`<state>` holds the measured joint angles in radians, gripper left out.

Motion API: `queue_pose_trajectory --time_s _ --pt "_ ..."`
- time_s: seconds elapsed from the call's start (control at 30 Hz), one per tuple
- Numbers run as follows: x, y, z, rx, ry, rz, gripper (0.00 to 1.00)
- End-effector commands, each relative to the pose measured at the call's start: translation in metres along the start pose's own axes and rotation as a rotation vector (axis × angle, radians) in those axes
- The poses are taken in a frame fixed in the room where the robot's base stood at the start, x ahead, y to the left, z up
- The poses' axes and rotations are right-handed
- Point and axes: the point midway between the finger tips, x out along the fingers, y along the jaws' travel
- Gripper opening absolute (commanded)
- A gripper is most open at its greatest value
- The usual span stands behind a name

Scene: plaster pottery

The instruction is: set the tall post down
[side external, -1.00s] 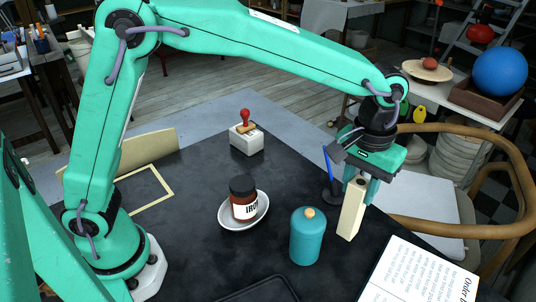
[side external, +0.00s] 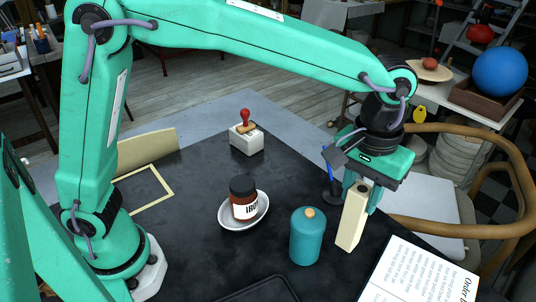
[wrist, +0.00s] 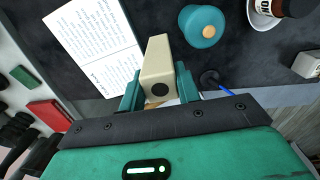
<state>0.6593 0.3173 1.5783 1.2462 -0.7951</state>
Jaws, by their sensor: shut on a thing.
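The tall post (side external: 351,220) is a cream, square-sided block with a dark round hole in its top end. My gripper (side external: 361,192) is shut on its upper part, one finger on each side. The post hangs down from the jaws, close to upright with a slight lean in the side view. Its lower end is at or just above the dark table; I cannot tell whether it touches. In the wrist view the post (wrist: 157,68) sits between the two teal fingers (wrist: 159,90).
A teal jar with a cork knob (side external: 306,240) stands just left of the post. A printed order sheet (side external: 420,275) lies to the right. A pen in a dark holder (side external: 332,192) is behind. A brown jar (side external: 244,200) sits on a white dish (side external: 228,225) farther left.

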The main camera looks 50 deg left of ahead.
Motion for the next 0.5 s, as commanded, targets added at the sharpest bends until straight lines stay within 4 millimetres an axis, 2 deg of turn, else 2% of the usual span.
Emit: queue_pose_trajectory --time_s 0.27,0.5 --pt "-0.009 0.0 -0.001 0.0 0.002 0.002 0.0" --pt "-0.04 0.001 -0.001 0.0 0.004 0.004 0.0"
